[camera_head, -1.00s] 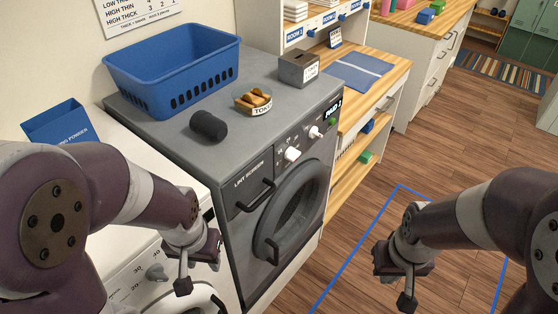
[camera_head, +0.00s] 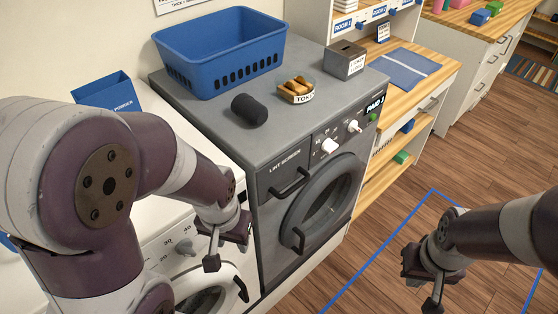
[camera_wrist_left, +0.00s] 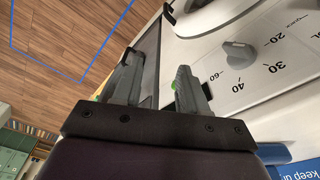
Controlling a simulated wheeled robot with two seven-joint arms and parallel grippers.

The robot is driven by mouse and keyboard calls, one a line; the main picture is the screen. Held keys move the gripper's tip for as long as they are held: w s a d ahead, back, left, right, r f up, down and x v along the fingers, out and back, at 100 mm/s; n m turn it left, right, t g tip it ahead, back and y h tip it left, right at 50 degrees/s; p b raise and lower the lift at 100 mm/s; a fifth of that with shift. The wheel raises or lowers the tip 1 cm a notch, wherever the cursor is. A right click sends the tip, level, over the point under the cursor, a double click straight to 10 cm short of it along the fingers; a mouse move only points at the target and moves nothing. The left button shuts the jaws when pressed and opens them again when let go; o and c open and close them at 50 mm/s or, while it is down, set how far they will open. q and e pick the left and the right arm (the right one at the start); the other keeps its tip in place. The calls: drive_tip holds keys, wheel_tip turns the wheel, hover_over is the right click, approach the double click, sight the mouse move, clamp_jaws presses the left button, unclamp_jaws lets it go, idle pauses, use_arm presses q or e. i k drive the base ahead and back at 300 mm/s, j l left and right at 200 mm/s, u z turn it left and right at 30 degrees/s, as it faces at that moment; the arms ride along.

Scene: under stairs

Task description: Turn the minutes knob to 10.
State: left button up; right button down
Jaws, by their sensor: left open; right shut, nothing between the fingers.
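The grey dryer's front panel carries two white knobs, a nearer one (camera_head: 329,146) and a farther one (camera_head: 354,126). Their small markings are too fine to read, so I cannot tell which is for minutes or its setting. The white washer has a grey knob (camera_head: 185,247) with numbers around it, and this knob also shows in the left wrist view (camera_wrist_left: 240,55), with 20, 30, 40 and 60 legible. My left gripper (camera_head: 226,252) is open and empty in front of the washer panel, left of the dryer and apart from the knobs. My right gripper (camera_head: 432,293) is shut and empty above the floor.
On the dryer (camera_head: 222,109) stand a blue basket (camera_head: 225,55), a dark cylinder (camera_head: 249,109), a token bowl (camera_head: 296,92) and a grey box (camera_head: 344,60). A wooden shelf unit (camera_head: 440,80) adjoins it. Blue tape (camera_head: 380,248) marks open floor in front.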

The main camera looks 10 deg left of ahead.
sight(329, 145)
drive_tip(key=i+z, duration=0.15)
drive_tip(key=z, duration=0.35)
drive_tip(key=i+z, duration=0.2)
drive_tip(key=z, duration=0.3)
